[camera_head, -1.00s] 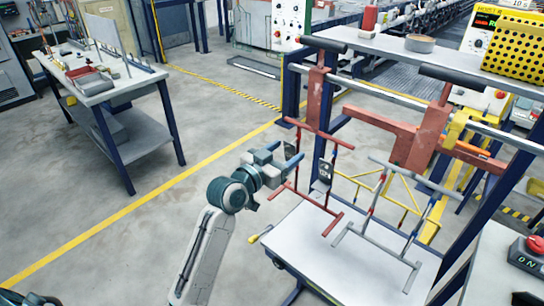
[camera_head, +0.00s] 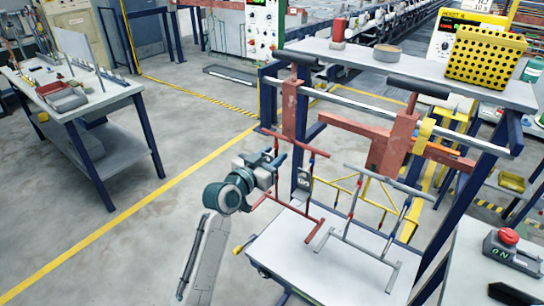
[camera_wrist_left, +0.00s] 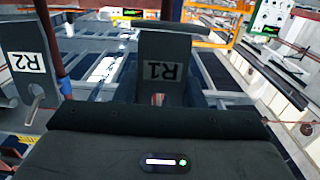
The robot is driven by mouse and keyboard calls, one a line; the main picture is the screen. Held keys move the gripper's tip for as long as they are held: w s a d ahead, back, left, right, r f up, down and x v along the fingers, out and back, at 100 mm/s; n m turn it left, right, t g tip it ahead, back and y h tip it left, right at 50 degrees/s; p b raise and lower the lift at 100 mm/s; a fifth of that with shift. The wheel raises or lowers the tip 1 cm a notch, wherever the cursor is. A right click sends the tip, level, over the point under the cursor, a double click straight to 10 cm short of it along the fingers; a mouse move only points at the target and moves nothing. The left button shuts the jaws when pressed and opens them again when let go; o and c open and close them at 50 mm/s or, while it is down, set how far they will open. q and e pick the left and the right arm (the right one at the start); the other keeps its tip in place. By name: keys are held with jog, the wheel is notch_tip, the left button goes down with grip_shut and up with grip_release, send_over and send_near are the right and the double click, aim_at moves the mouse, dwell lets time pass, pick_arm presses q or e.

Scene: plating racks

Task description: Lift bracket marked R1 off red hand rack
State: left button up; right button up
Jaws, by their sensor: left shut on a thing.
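The red hand rack (camera_head: 312,149) is a thin red bar frame hanging above the white bench. My left gripper (camera_head: 272,168) is at its left side, in front of the left upright. In the left wrist view the grey bracket marked R1 (camera_wrist_left: 162,68) stands up from between my dark finger pads (camera_wrist_left: 160,118), its label upside down. The gripper is shut on it. Its lower part is hidden by the pads, and I cannot tell whether it still touches the rack. The bracket marked R2 (camera_wrist_left: 28,62) is to the left; it also hangs on the rack in the head view (camera_head: 305,183).
A grey rack (camera_head: 352,205) stands close right of the red one, over the white bench top (camera_head: 285,252). A blue-framed stand with a shelf (camera_head: 355,65) is behind. A side table (camera_head: 125,88) is at left, with open floor between.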

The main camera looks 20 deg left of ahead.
pick_arm(q)
jog(key=shift+c, duration=1.2)
jog(key=shift+r, duration=0.1)
jog(key=shift+s+r+p, duration=0.2)
jog(key=shift+r+p, duration=0.2)
jog(key=shift+s+a, duration=0.1)
jog(key=shift+r, duration=0.1)
